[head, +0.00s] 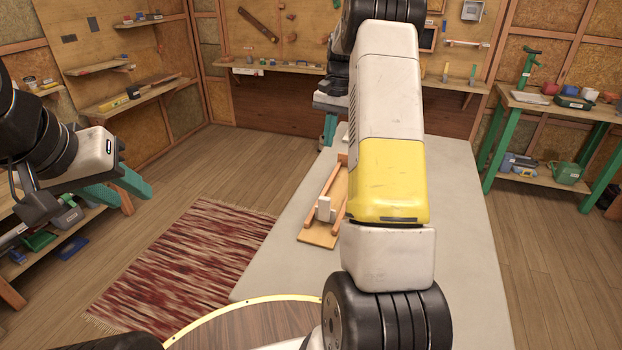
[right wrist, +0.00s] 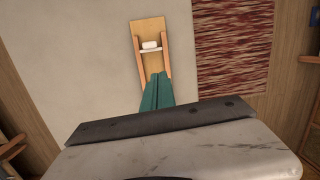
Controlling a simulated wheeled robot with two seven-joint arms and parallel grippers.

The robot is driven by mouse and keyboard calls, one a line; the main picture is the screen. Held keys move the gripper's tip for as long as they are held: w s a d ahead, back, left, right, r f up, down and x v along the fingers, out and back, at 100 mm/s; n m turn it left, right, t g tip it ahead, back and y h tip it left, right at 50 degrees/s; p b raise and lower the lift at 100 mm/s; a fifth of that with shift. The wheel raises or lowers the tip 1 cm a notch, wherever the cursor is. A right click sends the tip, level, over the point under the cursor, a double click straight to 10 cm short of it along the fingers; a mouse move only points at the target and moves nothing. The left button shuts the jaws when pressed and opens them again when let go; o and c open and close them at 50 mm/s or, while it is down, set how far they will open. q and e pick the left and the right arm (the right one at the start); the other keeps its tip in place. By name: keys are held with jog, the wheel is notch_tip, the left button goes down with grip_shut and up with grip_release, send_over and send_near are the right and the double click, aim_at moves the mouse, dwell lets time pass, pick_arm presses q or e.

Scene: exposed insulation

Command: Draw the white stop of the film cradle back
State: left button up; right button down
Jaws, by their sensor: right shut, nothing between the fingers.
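The film cradle (head: 318,237) is a wooden board with two orange-brown rails, lying on the grey table. Its white stop (head: 324,208) stands between the rails toward the end nearer my head camera. In the right wrist view the white stop (right wrist: 150,46) shows near the top of the cradle (right wrist: 148,26). My right gripper (head: 328,140) is at the cradle's far end, partly hidden behind my arm. Its teal fingers (right wrist: 157,78) are shut and empty, apart from the stop, and cover the cradle's lower end in the wrist view. My left gripper (head: 138,200) hangs at the left, away from the table, apparently open.
The grey table (head: 455,230) is mostly bare around the cradle. A round wooden top with a pale rim (head: 235,307) is in front. A red rug (head: 180,265) lies on the floor at left. Shelves and a green-legged bench (head: 560,105) line the walls.

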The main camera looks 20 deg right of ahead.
notch_tip(320, 180, down, 8)
jog(key=w+d+m+g, duration=0.1)
jog(key=w+d, duration=0.1)
jog(key=d, duration=0.1)
send_near(325, 210)
notch_tip(325, 210, down, 5)
jog(key=w+d, duration=0.1)
jog(key=w, duration=0.2)
jog(key=shift+s+a, duration=0.4)
jog(key=shift+s, duration=0.15)
